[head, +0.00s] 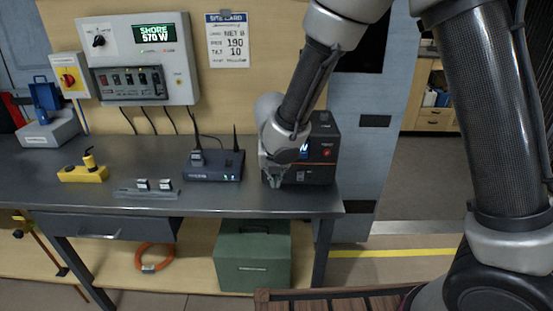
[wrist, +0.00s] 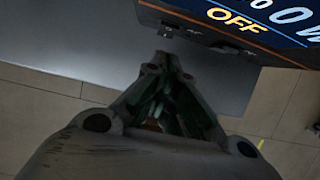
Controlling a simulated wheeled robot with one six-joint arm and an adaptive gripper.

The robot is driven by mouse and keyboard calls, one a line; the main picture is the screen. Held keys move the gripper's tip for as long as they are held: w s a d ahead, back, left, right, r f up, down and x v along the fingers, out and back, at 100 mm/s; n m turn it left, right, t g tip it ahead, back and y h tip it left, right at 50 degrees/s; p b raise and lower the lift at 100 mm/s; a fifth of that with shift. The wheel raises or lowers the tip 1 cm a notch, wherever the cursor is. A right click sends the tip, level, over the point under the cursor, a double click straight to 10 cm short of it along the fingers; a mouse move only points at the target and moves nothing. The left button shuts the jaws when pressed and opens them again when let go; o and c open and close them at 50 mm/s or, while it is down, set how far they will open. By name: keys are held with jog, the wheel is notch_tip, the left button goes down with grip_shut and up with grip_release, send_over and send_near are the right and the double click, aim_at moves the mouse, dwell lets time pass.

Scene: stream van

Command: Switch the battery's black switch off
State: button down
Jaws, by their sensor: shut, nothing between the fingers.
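The battery (head: 318,173), a black box with an orange stripe and a small lit screen, stands at the right end of the bench. My gripper (head: 274,182) is in front of its left side, low near the bench's front edge. In the wrist view the battery (wrist: 215,38) fills the top right corner, and its screen (wrist: 262,22) reads "OFF" with "0 W" partly cut off. My gripper (wrist: 165,62) is shut and empty, its tips below the battery's lower left edge in the picture. I cannot clearly make out the black switch; my arm hides part of the battery's front.
A dark router (head: 214,165) with antennas stands left of the battery on the grey bench (head: 225,198). Further left are a small two-switch strip (head: 147,190) and a yellow device (head: 84,173). A green box (head: 253,262) sits on the shelf below. Open floor lies right of the bench.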

jog(key=w+v, duration=0.1)
jog(key=v, duration=0.9)
jog(key=shift+r, duration=0.4)
jog(key=shift+w, duration=0.1)
jog(key=s+d+r+m, duration=0.4)
jog(key=s+d+m, duration=0.3)
jog(key=d+m, duration=0.4)
jog(key=s+d+r+m, duration=0.4)
jog(key=s+d+m, duration=0.3)
jog(key=d+m, duration=0.5)
jog(key=s+d+r+m, duration=0.4)
jog(key=s+d+m, duration=0.3)
jog(key=d+m, duration=0.5)
jog(key=shift+s+d+m, duration=0.2)
jog(key=shift+d+m, duration=0.05)
jog(key=shift+m, duration=0.05)
